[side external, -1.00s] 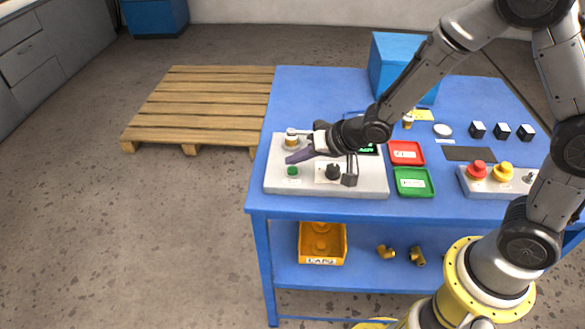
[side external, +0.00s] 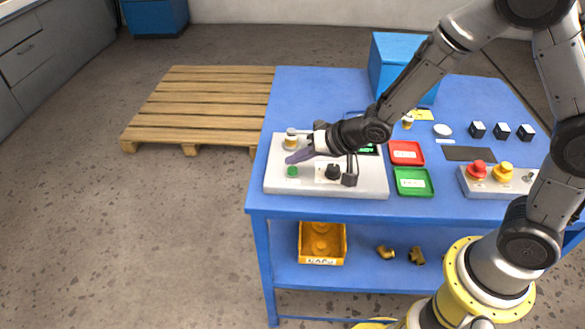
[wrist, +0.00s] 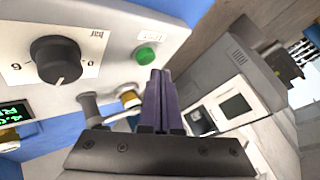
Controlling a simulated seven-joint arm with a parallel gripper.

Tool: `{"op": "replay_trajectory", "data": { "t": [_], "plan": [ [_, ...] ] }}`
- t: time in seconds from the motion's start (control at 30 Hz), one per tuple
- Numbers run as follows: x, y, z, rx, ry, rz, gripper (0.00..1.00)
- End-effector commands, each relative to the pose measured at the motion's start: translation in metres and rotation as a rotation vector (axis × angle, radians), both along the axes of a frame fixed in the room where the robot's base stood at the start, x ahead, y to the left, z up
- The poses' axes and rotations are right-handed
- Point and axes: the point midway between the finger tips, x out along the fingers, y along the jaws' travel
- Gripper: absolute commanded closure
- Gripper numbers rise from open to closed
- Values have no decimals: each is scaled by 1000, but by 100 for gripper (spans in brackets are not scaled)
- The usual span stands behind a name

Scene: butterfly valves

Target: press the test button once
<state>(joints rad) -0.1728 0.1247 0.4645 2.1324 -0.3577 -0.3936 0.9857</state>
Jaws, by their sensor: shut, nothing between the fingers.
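The green button (side external: 292,171) sits at the front left of the grey test panel (side external: 355,186), beside a black knob (side external: 333,172). I cannot tell the exact height.
A brass and white fitting (side external: 291,139) stands on the panel behind my fingers. A dark handle (side external: 350,176) is right of the knob. A red tray (side external: 406,152) and a green tray (side external: 413,181) lie right of the panel. A box with red and yellow buttons (side external: 498,181) is further right.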

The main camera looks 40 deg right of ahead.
Motion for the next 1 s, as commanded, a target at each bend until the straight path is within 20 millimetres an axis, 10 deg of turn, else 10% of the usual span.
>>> {"op": "replay_trajectory", "data": {
  "t": [1.0],
  "plan": [
    [0,0,-11,0,0,0,100]
  ]
}}
